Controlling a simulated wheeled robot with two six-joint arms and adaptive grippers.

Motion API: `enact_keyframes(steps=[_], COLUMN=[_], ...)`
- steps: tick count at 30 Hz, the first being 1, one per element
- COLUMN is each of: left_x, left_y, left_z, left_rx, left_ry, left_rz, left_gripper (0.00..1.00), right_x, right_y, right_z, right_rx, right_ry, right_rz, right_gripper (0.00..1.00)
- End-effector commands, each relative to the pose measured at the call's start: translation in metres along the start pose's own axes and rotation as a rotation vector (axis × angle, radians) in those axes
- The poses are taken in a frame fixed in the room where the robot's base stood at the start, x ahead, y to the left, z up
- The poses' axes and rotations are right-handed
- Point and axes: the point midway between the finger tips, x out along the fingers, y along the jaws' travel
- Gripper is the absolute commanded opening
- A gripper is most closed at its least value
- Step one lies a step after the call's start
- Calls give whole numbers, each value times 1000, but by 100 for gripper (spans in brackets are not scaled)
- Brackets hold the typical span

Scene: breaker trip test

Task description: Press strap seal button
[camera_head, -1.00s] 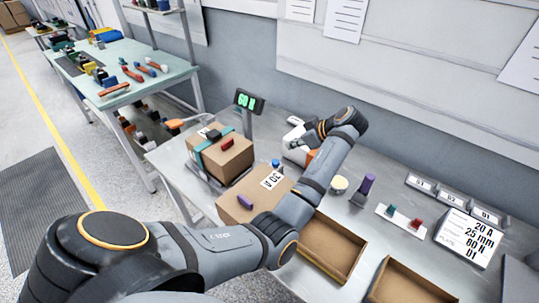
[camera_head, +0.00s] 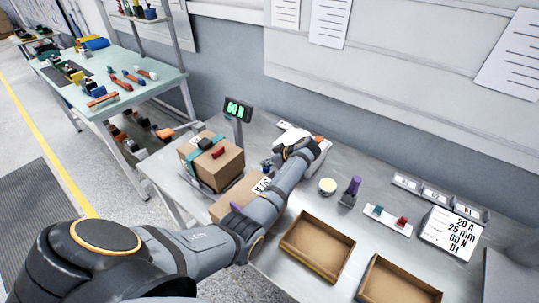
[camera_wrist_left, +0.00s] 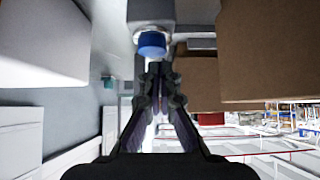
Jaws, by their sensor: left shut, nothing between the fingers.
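A blue button (camera_wrist_left: 152,42) on a grey housing shows in the wrist view, just beyond my left fingertips (camera_wrist_left: 158,72). I cannot tell whether they touch it. In the head view my left gripper (camera_head: 271,163) is low over the bench, between the strapped box and the white device; my wrist partly covers it. The wrist view shows the fingers together and empty. My right gripper is in neither view.
A cardboard box with a teal strap (camera_head: 220,165) stands left of my gripper, and a second box (camera_head: 226,205) is nearer, partly behind my arm. A display (camera_head: 238,109) reads 60 N. Open cardboard trays (camera_head: 318,278) lie in front.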

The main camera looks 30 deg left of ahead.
Motion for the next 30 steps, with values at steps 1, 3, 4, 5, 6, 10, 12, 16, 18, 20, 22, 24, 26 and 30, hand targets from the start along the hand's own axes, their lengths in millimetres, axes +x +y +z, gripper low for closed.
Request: enact_keyframes(steps=[1,3,4,5,6,10,12,16,18,20,22,24,26,30], left_x=[2,4,5,5,5,5,5,11,18,22,22,21,21,22], left_y=[0,0,0,0,0,0,0,0,0,0,0,-1,-2,-2], left_z=[2,4,5,5,6,6,5,12,18,22,22,22,23,24], left_rx=[1,1,1,0,0,0,0,0,0,0,1,3,5,8], left_ry=[0,0,0,0,0,0,0,0,0,0,-1,-3,-5,-7], left_rz=[-1,-1,-1,0,0,0,0,0,0,0,0,-2,-4,-7], left_gripper=[0,0,0,0,0,0,0,0,0,0,0,0,0,0], right_x=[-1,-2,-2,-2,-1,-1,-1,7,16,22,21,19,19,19], right_y=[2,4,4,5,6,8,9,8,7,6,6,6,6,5], right_z=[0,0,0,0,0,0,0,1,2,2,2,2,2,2], right_rx=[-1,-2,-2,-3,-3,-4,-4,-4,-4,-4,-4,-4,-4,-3], right_ry=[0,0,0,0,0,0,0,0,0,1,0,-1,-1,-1], right_rz=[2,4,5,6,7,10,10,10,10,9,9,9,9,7], right_gripper=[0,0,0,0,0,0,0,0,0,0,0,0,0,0])
